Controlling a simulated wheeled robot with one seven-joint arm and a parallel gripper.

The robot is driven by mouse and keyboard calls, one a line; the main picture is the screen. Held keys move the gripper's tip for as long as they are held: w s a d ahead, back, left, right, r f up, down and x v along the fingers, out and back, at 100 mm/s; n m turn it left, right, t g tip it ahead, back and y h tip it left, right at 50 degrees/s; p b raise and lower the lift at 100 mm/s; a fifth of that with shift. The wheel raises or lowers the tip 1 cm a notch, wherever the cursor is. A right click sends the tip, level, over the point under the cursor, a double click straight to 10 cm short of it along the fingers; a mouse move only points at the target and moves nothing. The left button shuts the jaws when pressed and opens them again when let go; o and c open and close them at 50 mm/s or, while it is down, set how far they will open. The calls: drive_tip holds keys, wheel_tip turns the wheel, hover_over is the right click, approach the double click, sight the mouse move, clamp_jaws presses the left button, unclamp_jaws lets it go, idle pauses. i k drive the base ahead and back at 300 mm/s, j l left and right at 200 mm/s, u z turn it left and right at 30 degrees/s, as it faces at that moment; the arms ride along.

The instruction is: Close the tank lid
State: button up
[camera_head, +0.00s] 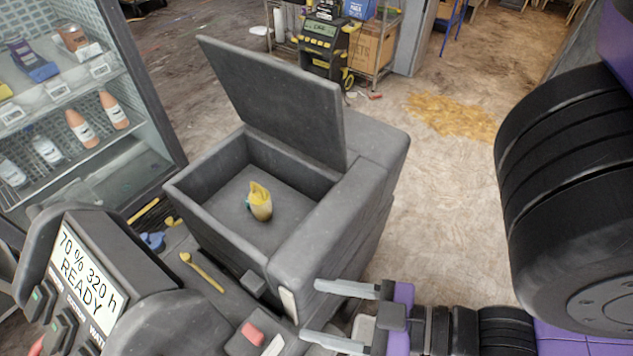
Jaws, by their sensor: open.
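The tank lid (275,101) is a dark grey rectangular panel, raised and standing open, leaning up from the far right side of the tank. The tank (333,231) is a grey box with an open top. A small yellow and tan item (260,204) sits inside on its floor. My gripper (312,311) is at the lower middle, in front of the tank's near right corner and well below the lid. Its two fingers are apart with nothing seen between them. I cannot tell whether a finger touches the tank.
A control panel (78,268) reading "READY" stands at the lower left, near a yellow-handled tool (202,272). A glass-fronted cabinet (150,60) with bottles is at the left. A shelf cart (373,45) stands at the back.

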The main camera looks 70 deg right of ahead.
sight(301, 109)
drive_tip(key=z, duration=0.6)
drive_tip(key=l+u, duration=0.2)
drive_tip(key=l, duration=0.35)
drive_tip(key=l+u, duration=0.2)
drive_tip(key=l, duration=0.3)
drive_tip(key=k+l+u, duration=0.15)
drive_tip(key=l, duration=0.4)
drive_tip(key=l+u, duration=0.2)
drive_tip(key=l, duration=0.3)
drive_tip(key=k+l+u, duration=0.2)
drive_tip(key=l, duration=0.3)
